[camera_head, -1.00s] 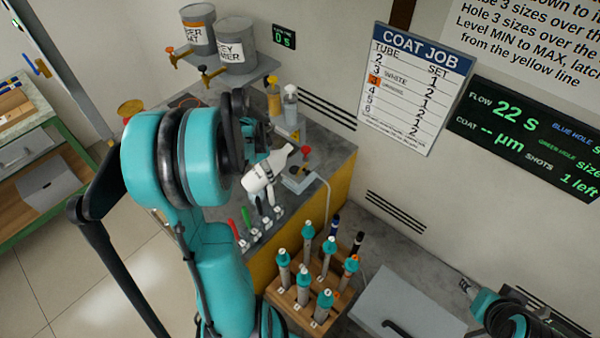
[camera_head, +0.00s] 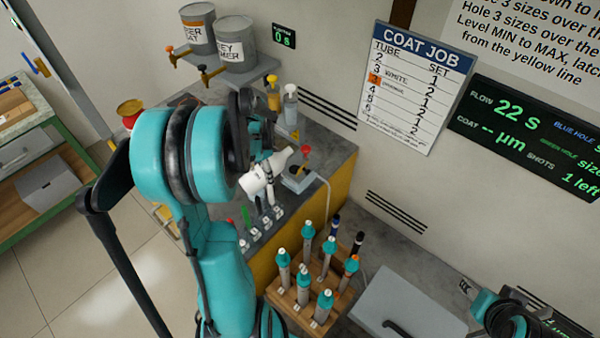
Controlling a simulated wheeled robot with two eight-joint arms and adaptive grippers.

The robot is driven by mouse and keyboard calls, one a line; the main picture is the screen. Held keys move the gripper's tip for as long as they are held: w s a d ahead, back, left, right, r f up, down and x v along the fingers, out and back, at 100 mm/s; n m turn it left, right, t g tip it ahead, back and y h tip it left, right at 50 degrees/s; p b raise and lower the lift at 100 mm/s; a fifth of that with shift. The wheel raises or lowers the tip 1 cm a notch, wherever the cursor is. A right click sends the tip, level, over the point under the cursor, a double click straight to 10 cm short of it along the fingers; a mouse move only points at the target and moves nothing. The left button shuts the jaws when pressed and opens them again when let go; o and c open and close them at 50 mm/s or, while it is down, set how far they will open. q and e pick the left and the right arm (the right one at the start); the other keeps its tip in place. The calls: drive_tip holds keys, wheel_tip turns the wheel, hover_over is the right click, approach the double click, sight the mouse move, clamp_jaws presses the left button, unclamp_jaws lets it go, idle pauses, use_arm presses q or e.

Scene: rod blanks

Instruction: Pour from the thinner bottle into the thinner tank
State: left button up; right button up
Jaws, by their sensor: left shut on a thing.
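A white bottle (camera_head: 253,182) with a dark band and a narrowing end lies tilted over the bench, its narrow end pointing up and right. My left gripper (camera_head: 266,148) is shut on it, though my arm hides most of the grip. Just right of the narrow end is a small dark unit (camera_head: 297,180) with a red-topped part (camera_head: 305,150); I cannot tell whether this is the thinner tank. I see no stream of liquid. My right gripper (camera_head: 466,287) is at the lower right, near the wall and apart from these things; its jaws are too small to read.
Two labelled grey cans (camera_head: 236,45) with taps stand on a wall shelf. A yellow-topped bottle (camera_head: 273,95) and a clear bottle (camera_head: 290,105) stand behind. A wooden rack (camera_head: 285,300) with several teal-topped tubes is in front. A grey box (camera_head: 415,315) lies right. A red can (camera_head: 130,112) is left.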

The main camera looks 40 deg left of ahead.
use_arm(q)
drive_tip(key=shift+s+f+g+y+b, duration=0.15)
drive_tip(key=shift+f+g+y+b, duration=0.25)
drive_tip(key=shift+g, duration=0.3)
idle(1.0)
drive_tip(key=shift+a+f+g+b, duration=0.1)
drive_tip(key=shift+f+g+b, duration=0.45)
drive_tip(key=shift+b, duration=0.25)
idle(1.8)
drive_tip(key=shift+r, duration=0.15)
drive_tip(key=shift+r+t+p, duration=0.7)
drive_tip(key=shift+t+p, duration=0.05)
drive_tip(key=shift+p, duration=0.1)
drive_tip(key=shift+r+t+h, duration=0.1)
drive_tip(key=shift+t+h, duration=0.2)
drive_tip(key=shift+t, duration=0.1)
